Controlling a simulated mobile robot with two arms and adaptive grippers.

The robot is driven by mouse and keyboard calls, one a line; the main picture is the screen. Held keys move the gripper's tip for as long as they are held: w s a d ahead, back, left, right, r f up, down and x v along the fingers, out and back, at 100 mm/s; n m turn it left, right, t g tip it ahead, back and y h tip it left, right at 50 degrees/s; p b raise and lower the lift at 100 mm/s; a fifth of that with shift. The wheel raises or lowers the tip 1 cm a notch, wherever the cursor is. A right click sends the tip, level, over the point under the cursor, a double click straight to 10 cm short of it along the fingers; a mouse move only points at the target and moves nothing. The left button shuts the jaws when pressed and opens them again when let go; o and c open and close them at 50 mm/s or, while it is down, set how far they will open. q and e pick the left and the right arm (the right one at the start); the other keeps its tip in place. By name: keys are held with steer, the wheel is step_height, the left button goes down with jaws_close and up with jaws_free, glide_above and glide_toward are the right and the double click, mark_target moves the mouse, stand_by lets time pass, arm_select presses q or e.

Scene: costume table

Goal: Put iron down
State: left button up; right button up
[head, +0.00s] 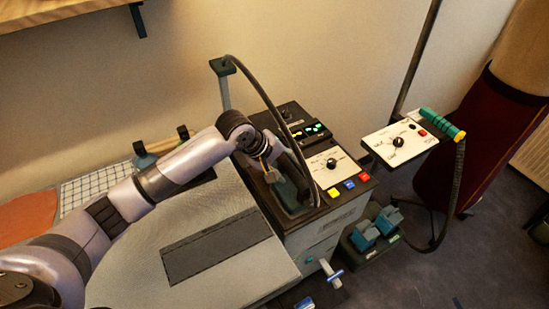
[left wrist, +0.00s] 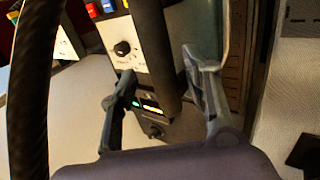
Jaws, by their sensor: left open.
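The iron (head: 289,188) appears as a grey-green shape with a dark handle, resting in the recess on top of the control cabinet beside the ironing board. My left gripper (head: 268,170) is right at it, over the left edge of the recess. In the left wrist view the dark, rounded handle (left wrist: 156,50) passes between the two spread fingers of my left gripper (left wrist: 160,100). The fingers are open, and I cannot tell whether either touches the handle. The arm hides part of the iron in the head view. My right gripper is not in view.
The control cabinet (head: 325,221) carries a dial panel and coloured buttons. A black hose (head: 262,92) arches from a post over it. The grey ironing board (head: 140,238) lies left. A side panel (head: 399,143) with a teal handle stands right, and blue pedals (head: 365,236) below.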

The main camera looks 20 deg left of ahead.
arm_select(q)
steer(key=v, duration=0.8)
steer(key=shift+r+b, duration=0.25)
steer(key=shift+b, duration=0.2)
steer(key=shift+s, duration=0.1)
